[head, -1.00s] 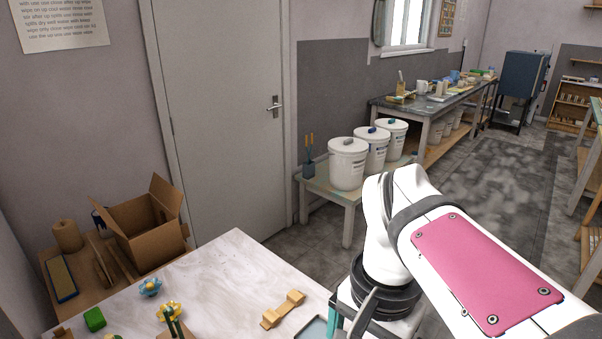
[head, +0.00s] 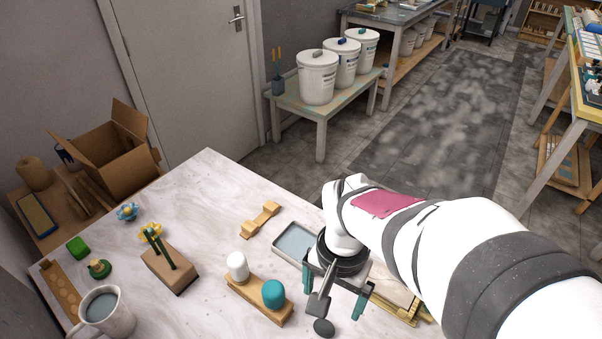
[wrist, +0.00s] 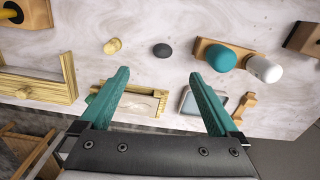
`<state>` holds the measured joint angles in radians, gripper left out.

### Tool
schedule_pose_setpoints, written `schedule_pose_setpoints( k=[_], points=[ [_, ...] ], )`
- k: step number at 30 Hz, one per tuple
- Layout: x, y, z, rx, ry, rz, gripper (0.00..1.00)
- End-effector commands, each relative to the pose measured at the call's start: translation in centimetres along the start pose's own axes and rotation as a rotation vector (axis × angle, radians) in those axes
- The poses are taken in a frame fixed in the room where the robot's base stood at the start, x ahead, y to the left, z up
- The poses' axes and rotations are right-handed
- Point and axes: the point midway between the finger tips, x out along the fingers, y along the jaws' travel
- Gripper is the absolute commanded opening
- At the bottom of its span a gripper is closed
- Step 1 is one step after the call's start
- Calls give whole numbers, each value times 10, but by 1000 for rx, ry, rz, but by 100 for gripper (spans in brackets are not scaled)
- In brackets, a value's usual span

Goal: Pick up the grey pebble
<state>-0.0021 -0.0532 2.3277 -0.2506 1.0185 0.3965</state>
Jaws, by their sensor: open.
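The grey pebble (wrist: 162,50) is a small, dark, smooth oval lying on the pale table, beyond the fingertips in the wrist view and roughly in line with the space between them. In the head view the pebble (head: 324,328) shows near the bottom edge, just below my gripper. My gripper (head: 333,298) has two teal fingers spread apart and nothing between them. In the wrist view the gripper (wrist: 160,74) is open and apart from the pebble.
A wooden holder with a white and a teal rounded piece (wrist: 222,57) stands close beside the pebble. A light wooden knob (wrist: 113,46) lies on its other side. A shallow tray (head: 295,241) sits near my wrist. A mug (head: 104,310) stands at the left.

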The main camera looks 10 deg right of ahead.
Motion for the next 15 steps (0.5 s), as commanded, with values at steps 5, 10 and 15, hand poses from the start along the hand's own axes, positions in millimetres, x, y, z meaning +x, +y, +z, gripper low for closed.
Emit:
schedule_pose_setpoints(
  k=[5,10,15],
  points=[
    [32,-8,-16,30,10,14,97],
    [82,-7,-16,29,7,16,97],
    [113,-7,-16,28,10,13,97]
  ],
)
